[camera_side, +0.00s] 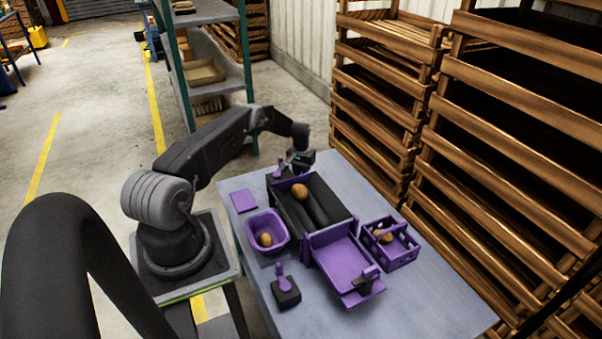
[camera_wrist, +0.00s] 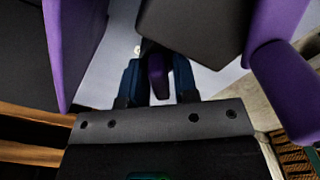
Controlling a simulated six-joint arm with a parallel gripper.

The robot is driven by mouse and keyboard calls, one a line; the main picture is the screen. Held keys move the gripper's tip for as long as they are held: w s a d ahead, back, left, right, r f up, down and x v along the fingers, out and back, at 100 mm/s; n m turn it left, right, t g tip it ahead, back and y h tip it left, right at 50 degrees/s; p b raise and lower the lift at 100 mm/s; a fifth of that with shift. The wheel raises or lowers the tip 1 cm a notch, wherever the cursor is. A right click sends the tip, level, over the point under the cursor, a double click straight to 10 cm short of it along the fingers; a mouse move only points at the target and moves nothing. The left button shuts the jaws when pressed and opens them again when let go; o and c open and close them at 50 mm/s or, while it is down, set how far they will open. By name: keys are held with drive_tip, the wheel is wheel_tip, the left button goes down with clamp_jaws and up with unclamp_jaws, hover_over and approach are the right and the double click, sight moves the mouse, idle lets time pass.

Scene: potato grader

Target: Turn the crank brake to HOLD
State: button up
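The grader (camera_side: 318,208) stands on the table, with dark rollers and purple side parts. My gripper (camera_side: 301,165) is low at the grader's far end. In the wrist view its two blue fingers (camera_wrist: 158,85) stand on either side of a small purple piece (camera_wrist: 157,72), with narrow gaps showing, so it looks open around the piece. A purple lever (camera_side: 279,168) stands left of my gripper in the side view. Another purple lever on a black block (camera_side: 285,291) stands at the near side. No HOLD marking is readable, and I cannot tell which part is the crank brake.
A potato (camera_side: 299,191) lies on the rollers. A purple bin (camera_side: 250,230) and a purple crate (camera_side: 407,247) flank the grader, each with potato inside. A purple chute (camera_side: 343,262) is in front. A flat purple square (camera_side: 243,200) lies left. Wooden crates (camera_side: 385,115) stand behind the table.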

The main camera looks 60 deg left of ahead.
drive_tip(key=shift+r, duration=2.45)
wheel_tip(320, 180, up, 2)
drive_tip(key=shift+f, duration=3.5)
drive_tip(key=shift+c, duration=1.5)
